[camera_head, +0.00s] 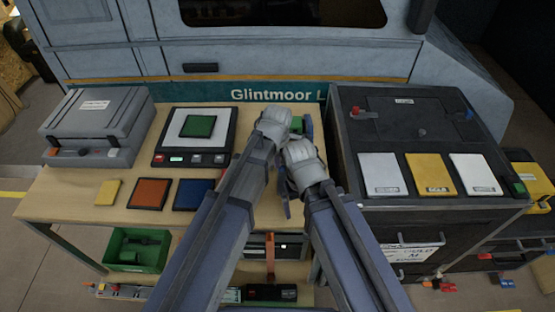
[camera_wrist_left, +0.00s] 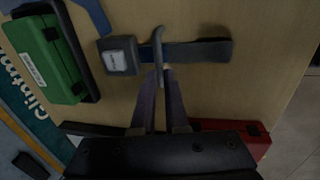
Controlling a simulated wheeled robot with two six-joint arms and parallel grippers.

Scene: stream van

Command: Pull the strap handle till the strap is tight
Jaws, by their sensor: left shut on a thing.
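In the left wrist view a grey strap handle (camera_wrist_left: 157,42) stands across a dark blue strap (camera_wrist_left: 190,51). The strap runs over the wooden table from a grey labelled buckle block (camera_wrist_left: 118,56) to a greyer end piece on the right. My left gripper (camera_wrist_left: 161,74) is shut on the lower end of the handle, its two fingers close together. In the head view my left gripper (camera_head: 294,127) is over the table's middle and the wrists largely hide the strap.
A green box (camera_wrist_left: 45,60) lies near the buckle. In the head view a scale (camera_head: 165,158) and grey case (camera_head: 98,125) stand left, and a black case (camera_head: 347,110) stands right. Coloured tiles (camera_head: 148,193) lie at the front edge. The van wall is behind.

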